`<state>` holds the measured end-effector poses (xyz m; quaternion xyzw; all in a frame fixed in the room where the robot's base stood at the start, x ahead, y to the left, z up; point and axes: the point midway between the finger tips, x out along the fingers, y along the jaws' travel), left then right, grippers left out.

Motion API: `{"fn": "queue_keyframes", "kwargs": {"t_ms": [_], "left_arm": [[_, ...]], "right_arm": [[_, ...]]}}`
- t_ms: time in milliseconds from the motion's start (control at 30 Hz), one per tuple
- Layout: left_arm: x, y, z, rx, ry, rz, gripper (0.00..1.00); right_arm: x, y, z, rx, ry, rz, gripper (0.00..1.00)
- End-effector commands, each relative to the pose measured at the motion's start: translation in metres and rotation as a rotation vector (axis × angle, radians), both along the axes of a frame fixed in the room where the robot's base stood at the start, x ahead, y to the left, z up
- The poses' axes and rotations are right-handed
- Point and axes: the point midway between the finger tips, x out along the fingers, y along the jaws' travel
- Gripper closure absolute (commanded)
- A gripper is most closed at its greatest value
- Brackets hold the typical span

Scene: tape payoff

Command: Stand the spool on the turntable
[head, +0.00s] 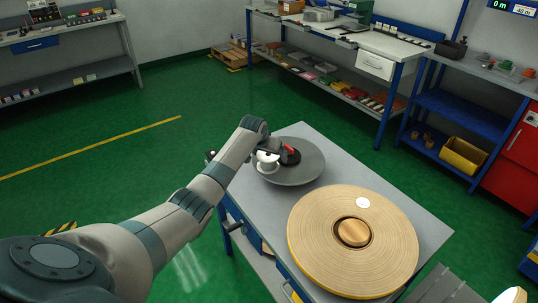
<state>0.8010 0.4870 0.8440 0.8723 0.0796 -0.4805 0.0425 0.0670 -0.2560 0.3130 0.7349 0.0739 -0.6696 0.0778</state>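The turntable (292,174) is a round grey disc on the far left part of the grey-topped table. A small white spool-like piece (267,162) is at the left side of the disc. My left gripper (266,153) is right at this white piece, and my wrist hides part of the area. I cannot tell whether the fingers grip the piece or whether it touches the disc. A black piece with a red part (289,150) is at the disc's back. A large tan wound roll (395,240) with a wooden core and white label lies flat nearer on the table. My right gripper is not in view.
The table top (425,222) has bare strips at its back and right edges; the big roll fills much of its front. A workbench (380,45), blue shelves with a yellow bin (464,155) and a red cabinet (523,150) stand behind. Green floor lies open to the left.

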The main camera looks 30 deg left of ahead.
Motion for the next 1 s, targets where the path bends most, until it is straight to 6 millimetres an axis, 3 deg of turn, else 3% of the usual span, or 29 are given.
{"fn": "queue_keyframes", "kwargs": {"t_ms": [467,1000], "left_arm": [[-0.008,-0.001,0.017,0.001,-0.002,-0.001,0.12],[-0.050,-0.009,0.084,0.002,-0.003,-0.001,0.12]], "right_arm": [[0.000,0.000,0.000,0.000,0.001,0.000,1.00],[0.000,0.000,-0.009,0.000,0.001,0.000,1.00]]}}
